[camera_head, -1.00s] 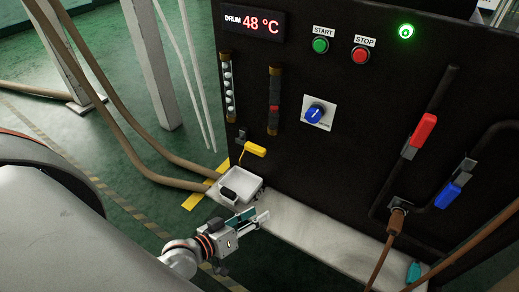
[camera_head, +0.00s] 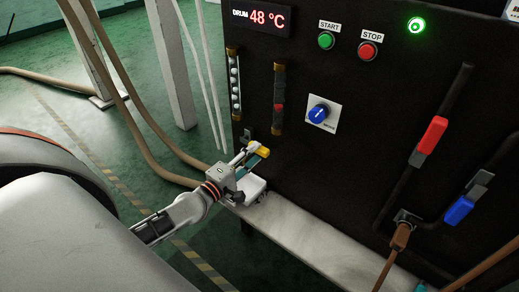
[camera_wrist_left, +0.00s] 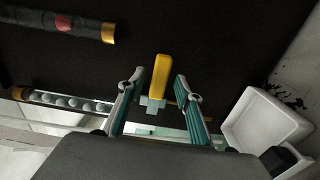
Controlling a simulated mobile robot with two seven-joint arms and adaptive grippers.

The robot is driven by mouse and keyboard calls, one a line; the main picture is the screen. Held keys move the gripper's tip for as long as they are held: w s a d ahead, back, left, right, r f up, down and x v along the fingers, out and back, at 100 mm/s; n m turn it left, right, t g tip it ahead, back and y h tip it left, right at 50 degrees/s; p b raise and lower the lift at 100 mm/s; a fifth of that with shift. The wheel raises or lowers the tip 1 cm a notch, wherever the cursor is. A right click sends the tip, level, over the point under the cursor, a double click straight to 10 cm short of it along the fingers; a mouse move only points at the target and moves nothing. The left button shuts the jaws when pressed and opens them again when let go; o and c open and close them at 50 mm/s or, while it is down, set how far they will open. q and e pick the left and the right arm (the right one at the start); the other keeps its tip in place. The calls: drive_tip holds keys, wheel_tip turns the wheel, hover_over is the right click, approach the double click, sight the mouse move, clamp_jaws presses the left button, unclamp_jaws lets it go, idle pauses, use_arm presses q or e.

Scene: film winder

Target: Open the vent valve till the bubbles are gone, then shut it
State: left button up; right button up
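The vent valve has a yellow handle (camera_head: 262,151) low on the black panel, below the sight tubes. In the left wrist view the yellow handle (camera_wrist_left: 160,76) stands between the two fingers. My left gripper (camera_head: 252,154) is at the handle and open, with a gap on both sides of it in the wrist view (camera_wrist_left: 158,90). The bubble sight glass (camera_head: 235,85) holds several pale bubbles; they also show in the wrist view (camera_wrist_left: 68,101). My right gripper is not in view.
A white tray (camera_head: 254,187) sits under the valve, partly hidden by my gripper; it shows at right in the wrist view (camera_wrist_left: 262,122). A red handle (camera_head: 432,135) and a blue handle (camera_head: 459,211) are on pipes at right. Brown hoses (camera_head: 130,110) run at left.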

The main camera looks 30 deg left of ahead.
sight(257, 152)
use_arm(q)
drive_tip(key=shift+w+d+r, duration=0.1)
drive_tip(key=shift+w, duration=1.1)
drive_tip(key=shift+w+d, duration=0.1)
drive_tip(key=shift+w, duration=0.45)
use_arm(e)
drive_tip(key=shift+s+f, duration=0.3)
drive_tip(key=shift+s, duration=0.1)
use_arm(q)
clamp_jaws()
use_arm(e)
drive_tip(key=shift+w+d+r, duration=0.15)
drive_tip(key=shift+w, duration=0.1)
use_arm(q)
drive_tip(key=shift+f, duration=0.2)
